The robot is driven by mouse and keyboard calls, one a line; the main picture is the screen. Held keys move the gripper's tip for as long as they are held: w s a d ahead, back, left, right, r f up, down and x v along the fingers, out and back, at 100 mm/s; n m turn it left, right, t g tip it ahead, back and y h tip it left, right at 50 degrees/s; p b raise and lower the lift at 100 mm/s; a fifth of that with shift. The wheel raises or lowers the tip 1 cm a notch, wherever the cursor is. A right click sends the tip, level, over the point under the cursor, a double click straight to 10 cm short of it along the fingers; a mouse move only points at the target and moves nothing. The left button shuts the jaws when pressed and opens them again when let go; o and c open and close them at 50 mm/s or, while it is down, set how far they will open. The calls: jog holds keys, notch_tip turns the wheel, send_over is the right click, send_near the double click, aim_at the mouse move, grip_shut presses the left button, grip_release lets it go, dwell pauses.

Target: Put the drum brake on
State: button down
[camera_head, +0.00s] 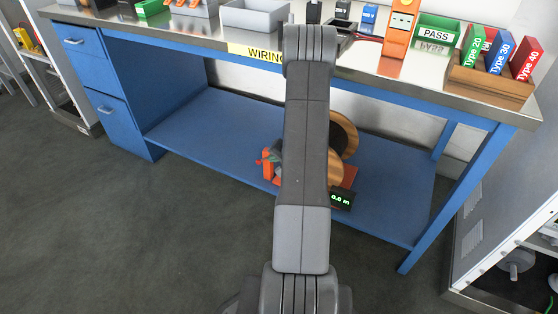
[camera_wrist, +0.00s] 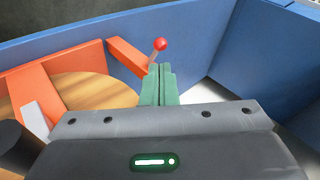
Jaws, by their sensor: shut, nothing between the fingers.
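A wooden drum (camera_head: 346,134) stands on the blue lower shelf, partly hidden behind my arm in the head view. Its round wooden face (camera_wrist: 95,92) shows in the wrist view beside orange frame parts (camera_wrist: 30,88). A short lever with a red ball knob (camera_wrist: 160,44) rises by an orange bar (camera_wrist: 127,61); I take it for the brake lever. My gripper (camera_wrist: 160,68) has its green fingers together, with nothing between them. The fingertips are just below the knob in the picture; I cannot tell whether they touch the lever. In the head view my arm mostly hides the gripper.
A small display (camera_head: 341,198) reads 0.0 m beside the drum. The bench top (camera_head: 215,40) overhangs the shelf (camera_head: 205,125), and a blue bench leg (camera_head: 458,195) stands at right. The shelf left of the drum is clear. Boxes and tools stand on the bench top.

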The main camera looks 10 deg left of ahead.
aim_at(260, 162)
jog(key=b+x, duration=0.2)
jog(key=x, duration=0.5)
jog(key=shift+w+b, duration=0.1)
jog(key=shift+b, duration=0.25)
jog(key=shift+f, duration=0.15)
